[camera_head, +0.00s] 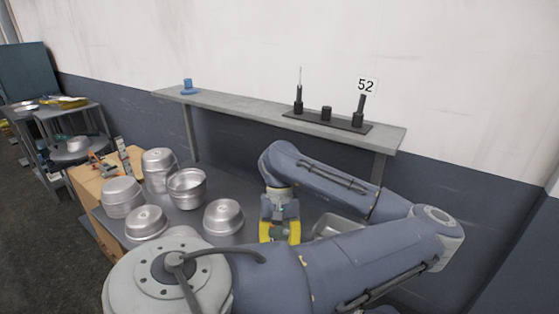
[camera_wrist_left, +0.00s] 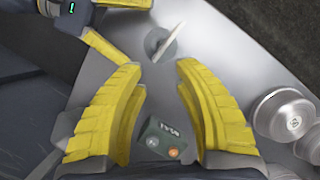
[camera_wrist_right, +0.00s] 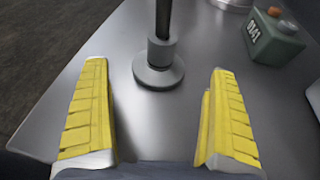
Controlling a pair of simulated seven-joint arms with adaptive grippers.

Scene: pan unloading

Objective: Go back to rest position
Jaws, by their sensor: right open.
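My left gripper (camera_head: 280,232) hangs down over the steel table, right of the pans, in the head view. In the left wrist view its yellow fingers (camera_wrist_left: 160,90) are apart, with nothing held between them. My right gripper (camera_wrist_right: 158,110) is open and empty in its own wrist view, low over the table with a post on a round base (camera_wrist_right: 158,66) beyond its fingers. Part of it shows at the upper left of the left wrist view (camera_wrist_left: 112,42). In the head view it does not show; my large arm links cover that area.
Several metal pans (camera_head: 187,188) stand on the table left of my left gripper. A grey shelf (camera_head: 240,108) runs along the wall behind. Floor shows past the table edge.

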